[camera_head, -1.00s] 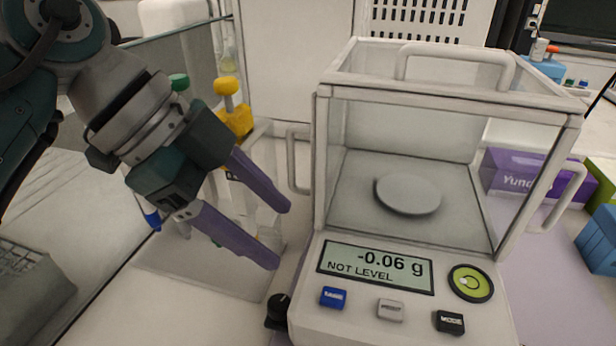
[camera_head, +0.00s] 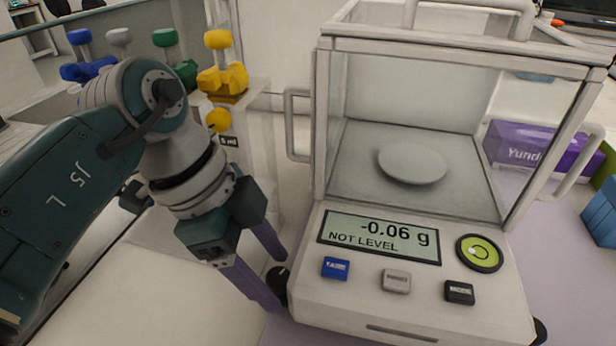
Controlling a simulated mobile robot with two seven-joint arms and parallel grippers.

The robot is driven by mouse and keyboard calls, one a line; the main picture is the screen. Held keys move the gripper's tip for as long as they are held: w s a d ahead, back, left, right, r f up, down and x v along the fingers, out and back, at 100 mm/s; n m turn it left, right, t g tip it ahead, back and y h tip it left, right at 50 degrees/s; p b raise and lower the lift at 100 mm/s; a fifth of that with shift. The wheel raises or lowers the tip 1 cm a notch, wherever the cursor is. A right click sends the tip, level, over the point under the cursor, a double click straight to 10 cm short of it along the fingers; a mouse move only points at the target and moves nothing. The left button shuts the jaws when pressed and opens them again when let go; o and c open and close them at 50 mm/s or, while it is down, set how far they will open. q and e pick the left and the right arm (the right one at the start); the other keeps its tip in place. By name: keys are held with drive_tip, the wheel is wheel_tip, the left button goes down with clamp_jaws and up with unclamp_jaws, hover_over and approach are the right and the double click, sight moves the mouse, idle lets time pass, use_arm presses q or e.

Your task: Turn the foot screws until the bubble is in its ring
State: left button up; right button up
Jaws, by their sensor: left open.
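The balance (camera_head: 350,293) shows "-0.06 g" and "NOT LEVEL" on its display (camera_head: 379,238). Its round green bubble level (camera_head: 481,252) is at the front right; the bubble is too small to place surely against the ring. One black foot screw (camera_head: 279,275) shows at the balance's front left corner. Another black foot screw (camera_head: 541,331) shows partly at the front right. My left gripper (camera_head: 277,282) is open, its two purple fingers pointing down on either side of the left foot screw in this view; I cannot tell whether they touch it. My right gripper is not in view.
A rack of pipettes with yellow (camera_head: 222,78), green and blue tops stands behind my left arm. The glass draft shield (camera_head: 420,130) with side handles rises above the balance pan (camera_head: 412,163). A purple box (camera_head: 525,150) lies to the right.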

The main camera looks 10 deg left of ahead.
use_arm(q)
clamp_jaws()
idle(0.6)
